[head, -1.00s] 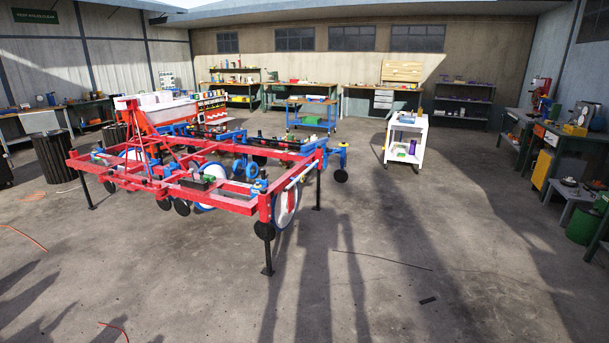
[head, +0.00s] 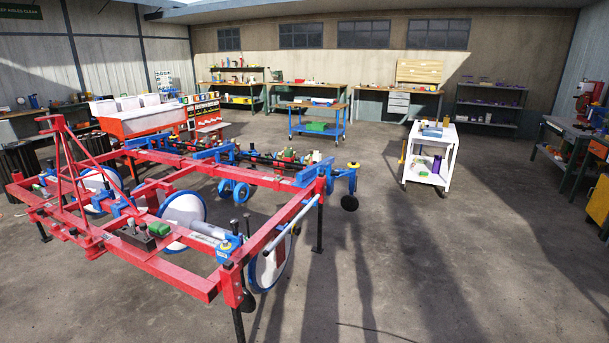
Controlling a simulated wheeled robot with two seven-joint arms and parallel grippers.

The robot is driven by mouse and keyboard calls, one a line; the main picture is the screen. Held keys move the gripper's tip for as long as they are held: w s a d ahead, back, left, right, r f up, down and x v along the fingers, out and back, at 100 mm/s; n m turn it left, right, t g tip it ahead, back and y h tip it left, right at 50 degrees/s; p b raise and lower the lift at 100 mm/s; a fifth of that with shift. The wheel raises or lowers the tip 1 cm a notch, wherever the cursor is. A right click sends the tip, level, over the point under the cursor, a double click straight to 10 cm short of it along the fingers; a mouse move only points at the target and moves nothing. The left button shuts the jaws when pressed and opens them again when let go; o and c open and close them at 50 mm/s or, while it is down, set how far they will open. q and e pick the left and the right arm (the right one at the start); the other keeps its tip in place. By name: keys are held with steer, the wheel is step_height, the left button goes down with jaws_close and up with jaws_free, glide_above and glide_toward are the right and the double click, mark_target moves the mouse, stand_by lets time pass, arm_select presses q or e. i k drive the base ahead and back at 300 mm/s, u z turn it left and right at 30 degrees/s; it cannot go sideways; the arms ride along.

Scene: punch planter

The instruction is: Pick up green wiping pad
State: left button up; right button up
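I cannot make out the green wiping pad for certain at this distance. A small green block (head: 158,229) lies on the red frame of the planter (head: 180,279) at the front left. A larger green item (head: 317,127) is on the lower shelf of the blue wheeled cart at the back. Both are too small to tell what they are. Neither of my grippers is in view.
The red and blue planter fills the left and its near corner is close. A white cart (head: 429,178) stands to the right of centre, with small items on it. Workbenches (head: 397,91) line the back wall. Concrete floor (head: 440,270) is clear at front right.

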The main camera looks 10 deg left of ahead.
mark_target(161, 230)
steer(key=i, duration=2.1)
steer(key=u, duration=2.9)
